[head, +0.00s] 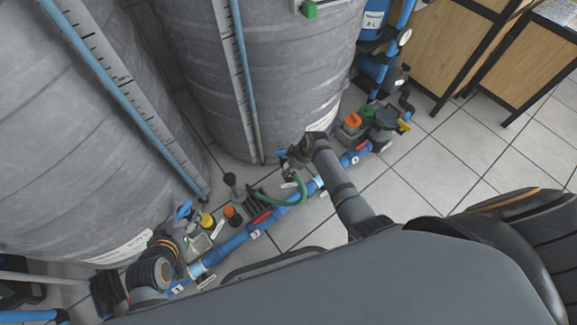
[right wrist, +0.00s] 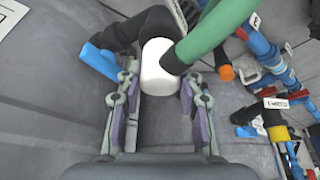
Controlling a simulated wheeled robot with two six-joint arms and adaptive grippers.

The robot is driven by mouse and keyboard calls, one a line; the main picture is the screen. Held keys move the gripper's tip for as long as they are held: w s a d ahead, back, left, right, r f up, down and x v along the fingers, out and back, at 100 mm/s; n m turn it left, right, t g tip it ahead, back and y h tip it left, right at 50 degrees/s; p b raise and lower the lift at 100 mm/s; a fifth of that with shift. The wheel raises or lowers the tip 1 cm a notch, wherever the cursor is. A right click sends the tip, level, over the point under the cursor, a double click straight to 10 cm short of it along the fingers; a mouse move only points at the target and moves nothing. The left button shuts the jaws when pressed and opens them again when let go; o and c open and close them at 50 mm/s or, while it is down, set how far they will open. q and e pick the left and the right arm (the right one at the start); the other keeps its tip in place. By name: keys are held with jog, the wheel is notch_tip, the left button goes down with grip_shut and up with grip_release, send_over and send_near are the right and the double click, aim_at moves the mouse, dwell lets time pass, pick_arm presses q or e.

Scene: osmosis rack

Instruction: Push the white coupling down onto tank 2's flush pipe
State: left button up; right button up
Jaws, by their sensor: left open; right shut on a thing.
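The white coupling (right wrist: 158,68) sits between the two fingers of my right gripper (right wrist: 160,108) in the right wrist view, and the gripper is shut on it. A green hose (right wrist: 205,38) runs to the coupling and covers part of it. A dark pipe (right wrist: 150,25) with a blue handle (right wrist: 97,60) is right behind the coupling; I cannot tell how far the coupling sits on it. In the head view my right gripper (head: 292,160) is low beside the middle tank (head: 190,75). My left gripper (head: 180,266) is low by the left tank, mostly hidden by its wrist, and open.
A blue pipe line (head: 235,242) with red handles and number tags runs along the floor before the tanks. Valves with orange (head: 352,120) and yellow (head: 206,220) parts stand close to it. Tiled floor (head: 455,165) is clear on the right, before wooden cabinets (head: 430,45).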

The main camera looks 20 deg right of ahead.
jog(key=shift+f, duration=0.4)
dwell(0.5)
jog(key=o, duration=1.1)
jog(key=shift+o, duration=0.2)
jog(key=v, duration=1.2)
